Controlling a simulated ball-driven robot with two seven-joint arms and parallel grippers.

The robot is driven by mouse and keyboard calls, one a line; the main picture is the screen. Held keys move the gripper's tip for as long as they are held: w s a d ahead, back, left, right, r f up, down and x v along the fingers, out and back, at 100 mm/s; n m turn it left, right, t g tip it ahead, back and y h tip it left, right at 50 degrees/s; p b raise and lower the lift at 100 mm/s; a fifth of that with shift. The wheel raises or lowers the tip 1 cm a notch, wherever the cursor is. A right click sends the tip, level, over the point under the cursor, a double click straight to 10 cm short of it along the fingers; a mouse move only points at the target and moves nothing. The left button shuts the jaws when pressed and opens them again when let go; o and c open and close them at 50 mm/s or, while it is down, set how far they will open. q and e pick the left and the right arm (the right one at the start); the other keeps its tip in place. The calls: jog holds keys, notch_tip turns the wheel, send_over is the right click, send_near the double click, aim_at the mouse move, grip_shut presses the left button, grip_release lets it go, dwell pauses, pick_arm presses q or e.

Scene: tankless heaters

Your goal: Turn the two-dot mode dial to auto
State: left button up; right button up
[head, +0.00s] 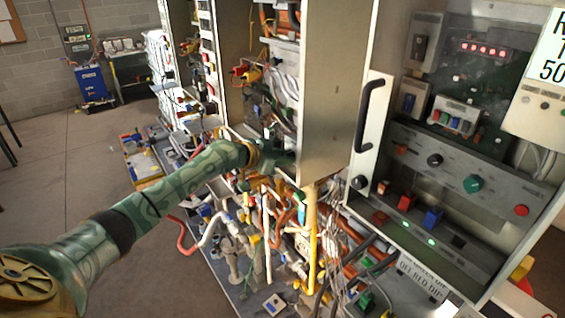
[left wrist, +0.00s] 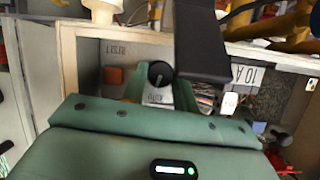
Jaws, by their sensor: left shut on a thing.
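My left arm comes in from the left in the head view. Its green gripper (head: 284,158) reaches into an open cabinet behind a pale panel edge, which hides what it holds there. In the left wrist view the gripper (left wrist: 160,90) has its green fingers on either side of a round black dial (left wrist: 160,73) and is shut on it. The dial sits on a pale panel beside an orange button. No dots or auto mark can be read on it. My right gripper is not in view.
In the left wrist view, an orange button (left wrist: 113,76) is left of the dial and a black bar (left wrist: 201,40) crosses close on the right. In the head view, a cabinet door (head: 333,90), pipes (head: 313,235) and a right-hand control panel (head: 455,180) crowd the arm. Floor (head: 85,165) is clear at left.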

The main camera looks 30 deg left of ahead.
pick_arm(q)
jog(key=shift+a+n+h+b, duration=0.1)
jog(key=shift+n+h+b, duration=0.5)
jog(key=shift+n+b, duration=0.2)
jog(key=shift+g, duration=0.3)
jog(key=o, duration=1)
jog(key=shift+a, duration=0.1)
jog(key=shift+b+v, duration=1.7)
jog(key=shift+v, duration=6.4)
jog(key=shift+a, duration=0.1)
